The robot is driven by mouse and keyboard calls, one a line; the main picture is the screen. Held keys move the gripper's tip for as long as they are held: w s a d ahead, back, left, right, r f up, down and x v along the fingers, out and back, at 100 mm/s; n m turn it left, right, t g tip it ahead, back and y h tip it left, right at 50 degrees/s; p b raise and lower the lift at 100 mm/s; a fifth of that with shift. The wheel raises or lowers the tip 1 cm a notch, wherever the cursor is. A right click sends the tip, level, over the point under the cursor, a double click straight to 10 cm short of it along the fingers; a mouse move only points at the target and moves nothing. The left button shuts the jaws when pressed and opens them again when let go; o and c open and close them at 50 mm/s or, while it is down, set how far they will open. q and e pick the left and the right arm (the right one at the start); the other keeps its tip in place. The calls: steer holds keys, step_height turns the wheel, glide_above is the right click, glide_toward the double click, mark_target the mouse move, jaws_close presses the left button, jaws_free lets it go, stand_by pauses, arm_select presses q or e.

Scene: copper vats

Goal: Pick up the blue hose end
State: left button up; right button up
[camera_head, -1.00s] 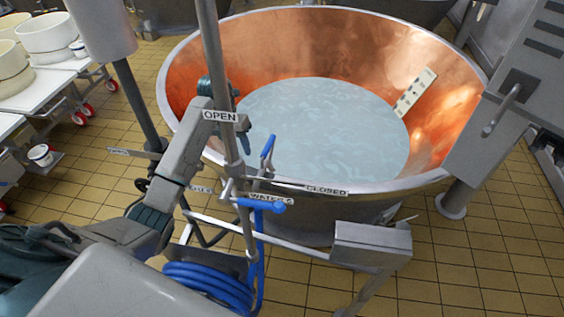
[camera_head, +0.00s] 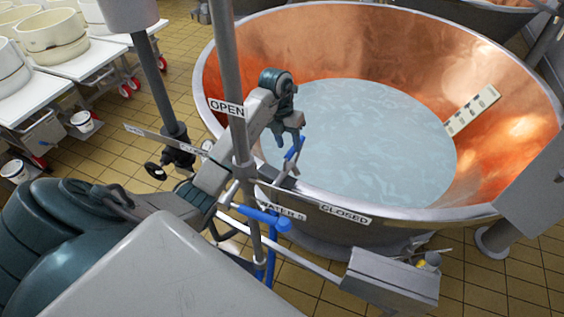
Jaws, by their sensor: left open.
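A blue hose piece (camera_head: 262,217) lies level by the metal pole, beside a "WATER S" label. A thin blue piece (camera_head: 293,154) slants upward above it at the vat's rim; I cannot tell which is the hose end. A blue hose length (camera_head: 269,265) hangs down below, and the rest is hidden behind my body. My left arm reaches behind the pole, and my left gripper (camera_head: 291,138) points down over the rim, open, close to the upper blue piece. I cannot tell whether they touch. My right gripper is out of view.
The copper vat (camera_head: 350,38) holds pale liquid and a white perforated strip (camera_head: 472,110). The upright metal pole (camera_head: 231,75) with an "OPEN" label stands before my left arm. A grey box (camera_head: 390,278) sits at the front right. Trolleys with white tubs (camera_head: 50,30) stand at upper left.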

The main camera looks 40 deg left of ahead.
mark_target(289, 152)
arm_select(q)
steer(key=f+b, duration=0.1)
steer(key=f, duration=0.1)
steer(key=d+f+b, duration=0.1)
steer(key=f, duration=0.1)
steer(key=shift+s+f, duration=0.15)
steer(key=shift+s, duration=0.05)
steer(key=shift+f, duration=0.3)
jaws_close()
